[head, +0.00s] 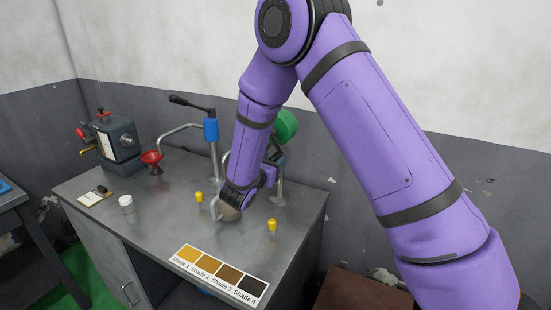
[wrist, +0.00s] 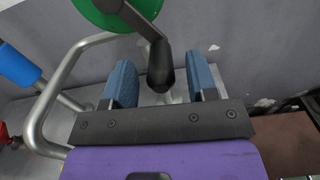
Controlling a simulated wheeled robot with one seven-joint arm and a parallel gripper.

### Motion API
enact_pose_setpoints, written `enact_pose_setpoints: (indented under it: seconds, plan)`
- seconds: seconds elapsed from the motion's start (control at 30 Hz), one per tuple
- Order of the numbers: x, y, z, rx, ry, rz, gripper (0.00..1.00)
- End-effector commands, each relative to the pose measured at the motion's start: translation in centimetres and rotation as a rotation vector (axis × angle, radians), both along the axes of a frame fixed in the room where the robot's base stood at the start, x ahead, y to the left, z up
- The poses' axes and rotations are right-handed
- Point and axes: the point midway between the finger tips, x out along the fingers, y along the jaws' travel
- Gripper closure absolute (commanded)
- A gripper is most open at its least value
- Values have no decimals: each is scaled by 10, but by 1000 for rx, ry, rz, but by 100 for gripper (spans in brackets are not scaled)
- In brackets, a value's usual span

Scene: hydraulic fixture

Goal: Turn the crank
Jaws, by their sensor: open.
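The crank has a green disc (wrist: 112,12) with a dark arm that ends in a black handle (wrist: 160,68). In the wrist view the handle hangs down between the two blue fingers of my gripper (wrist: 163,82). The fingers are open, with a visible gap on each side of the handle. In the head view the green disc (head: 287,125) shows behind my arm at the back of the metal bench. My arm hides most of the crank's handle there.
A blue fitting with a black lever (head: 210,130) stands on a bent pipe left of the crank.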

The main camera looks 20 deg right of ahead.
Motion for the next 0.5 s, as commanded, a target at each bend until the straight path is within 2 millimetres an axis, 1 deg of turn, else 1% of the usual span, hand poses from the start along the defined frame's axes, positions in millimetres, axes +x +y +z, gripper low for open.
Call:
enact_pose_setpoints:
  seconds: [0.03,0.2,0.5]
  plan:
    - [5,-6,0,1,-1,-3,47]
    - [15,-15,0,2,0,-2,47]
    - [18,-18,0,1,0,-1,47]
